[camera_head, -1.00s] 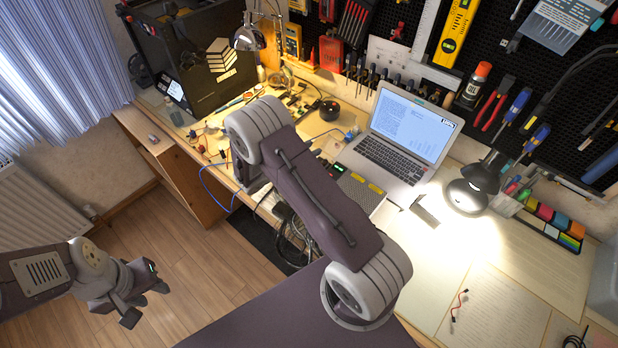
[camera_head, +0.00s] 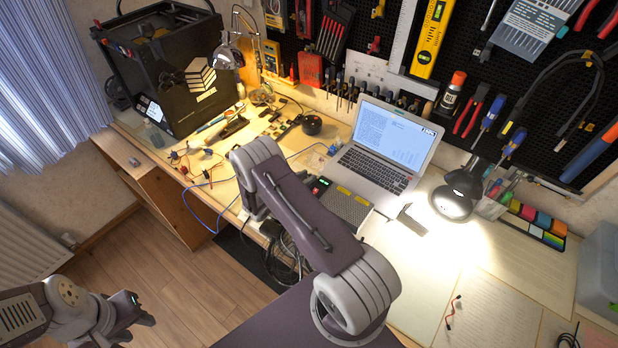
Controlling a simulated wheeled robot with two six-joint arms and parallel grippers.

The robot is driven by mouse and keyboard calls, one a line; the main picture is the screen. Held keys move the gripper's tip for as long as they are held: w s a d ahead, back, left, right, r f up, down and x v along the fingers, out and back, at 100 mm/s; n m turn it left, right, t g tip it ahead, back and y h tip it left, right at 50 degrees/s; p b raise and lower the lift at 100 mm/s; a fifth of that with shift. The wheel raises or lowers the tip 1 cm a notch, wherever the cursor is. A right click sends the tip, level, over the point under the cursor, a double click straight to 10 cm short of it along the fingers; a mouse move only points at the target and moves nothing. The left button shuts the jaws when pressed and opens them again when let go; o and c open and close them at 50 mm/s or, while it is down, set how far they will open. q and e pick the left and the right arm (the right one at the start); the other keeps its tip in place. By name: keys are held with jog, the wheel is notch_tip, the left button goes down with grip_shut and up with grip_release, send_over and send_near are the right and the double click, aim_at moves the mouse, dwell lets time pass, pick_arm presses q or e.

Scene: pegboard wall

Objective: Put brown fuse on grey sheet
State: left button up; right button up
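I cannot make out a brown fuse for certain; the small parts on the bench are too small to tell apart. I cannot pick out a grey sheet for certain either; pale paper sheets (camera_head: 495,318) lie on the right of the bench. My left gripper (camera_head: 138,316) is at the lower left, over the wooden floor and away from the bench top. Its fingers are small and dark, and their opening is unclear. My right arm crosses the middle of the view and hides part of the bench; its gripper is hidden.
The bench holds an open laptop (camera_head: 384,150), a lit lamp (camera_head: 458,190), a black 3D printer-like box (camera_head: 172,78) and several loose parts with blue wires. A red-ended wire (camera_head: 453,312) lies on the paper. Tools hang on the pegboard (camera_head: 545,75). The floor (camera_head: 160,265) at left is clear.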

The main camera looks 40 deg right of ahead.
jog(key=shift+x, duration=0.8)
jog(key=shift+a, duration=0.1)
grip_shut()
jog(key=r, duration=0.4)
jog(key=shift+s+r, duration=0.3)
jog(key=shift+s, duration=0.1)
jog(key=s+a+r, duration=0.1)
jog(key=s+r, duration=0.5)
jog(key=s, duration=0.5)
jog(key=shift+a+r+b, duration=0.2)
jog(key=shift+a+b, duration=0.05)
jog(key=shift+b, duration=0.05)
